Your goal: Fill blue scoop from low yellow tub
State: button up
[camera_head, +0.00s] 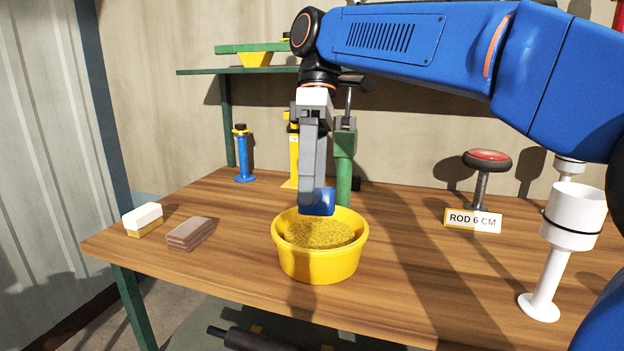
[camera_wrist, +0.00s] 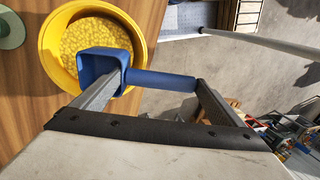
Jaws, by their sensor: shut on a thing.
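The low yellow tub (camera_head: 320,266) stands on the wooden table, filled with yellow grains (camera_head: 320,233). The blue scoop (camera_head: 318,203) is above the tub's back part in the head view. My gripper (camera_head: 312,200) points down and is shut on the scoop's handle. In the wrist view the scoop's square cup (camera_wrist: 103,67) overlaps the tub (camera_wrist: 53,55) and its grains (camera_wrist: 95,40), with the handle (camera_wrist: 160,80) running between my fingers (camera_wrist: 150,88). The inside of the cup looks blue and empty. Whether the cup touches the grains is unclear.
A green post tool (camera_head: 344,165) stands close behind the tub. A blue one (camera_head: 243,155) and a yellow one (camera_head: 293,160) are further back. A brown block (camera_head: 190,234) and a white-and-yellow block (camera_head: 143,219) lie left. A labelled stand (camera_head: 473,219) and white cup stand (camera_head: 545,265) are right.

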jog(key=shift+w+d+f+g, duration=0.2)
jog(key=shift+w+f+g, duration=0.45)
jog(key=shift+w, duration=0.15)
notch_tip(320, 180, down, 8)
jog(key=shift+s+r, duration=0.15)
jog(key=shift+r, duration=1.85)
jog(key=shift+s+r, duration=0.15)
jog(key=shift+r, duration=1.8)
jog(key=shift+s+a+r+t, duration=0.15)
jog(key=shift+s+t, duration=0.3)
jog(key=shift+s+a+t+h, duration=0.25)
jog(key=shift+s+t, duration=0.55)
jog(key=shift+t, duration=0.25)
jog(key=shift+s+a+t+h, duration=0.1)
jog(key=shift+s+t+h, duration=0.15)
jog(key=shift+s+t, duration=0.65)
jog(key=shift+w, duration=0.15)
